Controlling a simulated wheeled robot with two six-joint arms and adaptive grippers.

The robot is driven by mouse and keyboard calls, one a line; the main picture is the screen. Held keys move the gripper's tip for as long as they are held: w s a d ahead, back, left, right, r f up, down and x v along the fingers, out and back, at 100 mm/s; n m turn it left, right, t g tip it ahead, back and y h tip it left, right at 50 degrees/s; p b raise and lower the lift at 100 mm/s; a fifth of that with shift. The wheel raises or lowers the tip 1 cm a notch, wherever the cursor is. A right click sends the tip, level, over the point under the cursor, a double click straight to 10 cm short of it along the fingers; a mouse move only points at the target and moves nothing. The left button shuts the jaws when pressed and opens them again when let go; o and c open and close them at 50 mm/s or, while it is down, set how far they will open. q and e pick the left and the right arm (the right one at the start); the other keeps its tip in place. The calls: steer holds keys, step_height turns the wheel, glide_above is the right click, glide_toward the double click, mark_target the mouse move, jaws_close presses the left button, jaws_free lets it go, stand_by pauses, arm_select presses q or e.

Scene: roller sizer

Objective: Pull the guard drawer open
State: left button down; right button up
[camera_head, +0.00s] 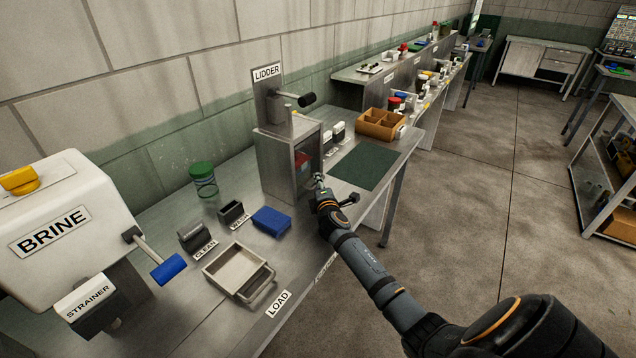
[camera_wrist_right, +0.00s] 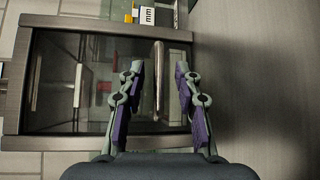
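The LIDDER machine (camera_head: 272,160) is a grey metal cabinet on the bench, with a window on its right side and a dark-knobbed lever on top. My right gripper (camera_head: 319,181) is at this window side. The wrist view shows the guard's metal frame (camera_wrist_right: 25,80) with dark see-through panels. A pale upright bar handle (camera_wrist_right: 157,85) stands out from it between the fingers of my right gripper (camera_wrist_right: 160,70). The fingers are apart, with a visible gap right of the handle; contact on the left cannot be told. My left gripper is not in view.
A green mat (camera_head: 366,166) and a brown divided box (camera_head: 381,124) lie beyond the cabinet. The BRINE machine (camera_head: 60,225) stands at left.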

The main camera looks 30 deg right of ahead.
steer(key=shift+w+d, duration=0.2)
steer(key=shift+w, duration=0.3)
jaws_close()
